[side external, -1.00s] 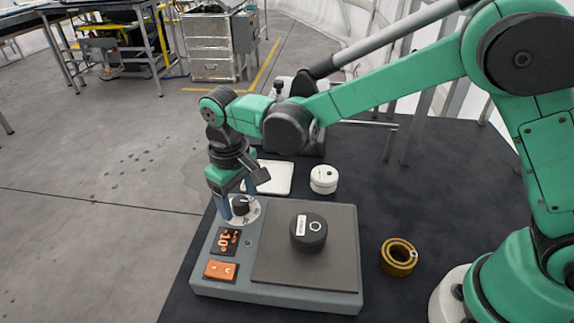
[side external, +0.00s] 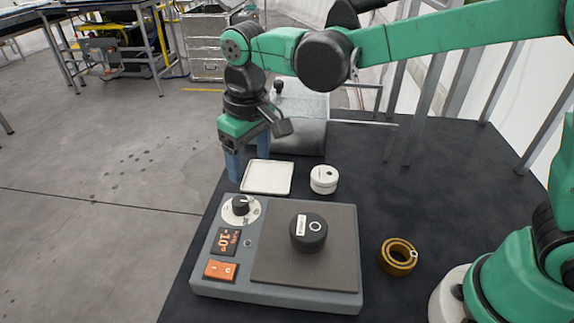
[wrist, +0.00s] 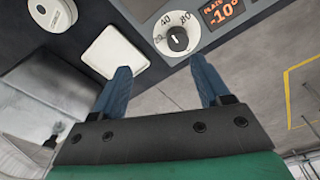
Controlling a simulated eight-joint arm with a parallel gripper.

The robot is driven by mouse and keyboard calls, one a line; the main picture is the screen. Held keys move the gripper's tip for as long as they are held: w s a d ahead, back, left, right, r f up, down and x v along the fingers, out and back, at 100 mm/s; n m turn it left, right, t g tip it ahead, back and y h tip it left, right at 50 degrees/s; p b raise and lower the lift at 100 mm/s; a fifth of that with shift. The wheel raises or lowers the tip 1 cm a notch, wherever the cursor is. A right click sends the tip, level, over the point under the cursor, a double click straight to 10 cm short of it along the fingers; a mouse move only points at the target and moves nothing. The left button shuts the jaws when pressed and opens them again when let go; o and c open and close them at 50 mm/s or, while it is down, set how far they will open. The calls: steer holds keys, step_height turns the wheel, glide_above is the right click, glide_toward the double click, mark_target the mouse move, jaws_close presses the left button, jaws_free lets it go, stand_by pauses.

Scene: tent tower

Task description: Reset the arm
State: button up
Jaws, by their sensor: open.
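My gripper (side external: 250,165) hangs over the far left edge of the black table, above and behind the hot plate's dial, pointing down. Its two blue fingers are apart and empty, as the wrist view (wrist: 158,85) also shows. The grey hot plate (side external: 275,285) has a white dial with a black knob (side external: 240,205), an orange display (side external: 226,241) reading -10 and an orange switch (side external: 221,270). A black round weight-like piece (side external: 308,232) with a white label sits on its dark plate. No finger touches the knob in either view.
A white square tray (side external: 267,178) lies close to the gripper. A white round piece (side external: 324,180) and a brass ring (side external: 386,260) stand on the black table (side external: 440,190). A grey metal box (side external: 300,120) stands at the back. The table's right part is mostly clear.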

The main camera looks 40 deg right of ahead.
steer(key=s+d+r+m+t, duration=0.1)
steer(key=s+d+t, duration=0.2)
steer(key=d, duration=0.4)
steer(key=s+d+m+t, duration=0.2)
steer(key=s+d+t, duration=0.1)
steer(key=s+d, duration=0.3)
steer(key=shift+s+d+r, duration=0.3)
steer(key=shift+d+r, duration=0.05)
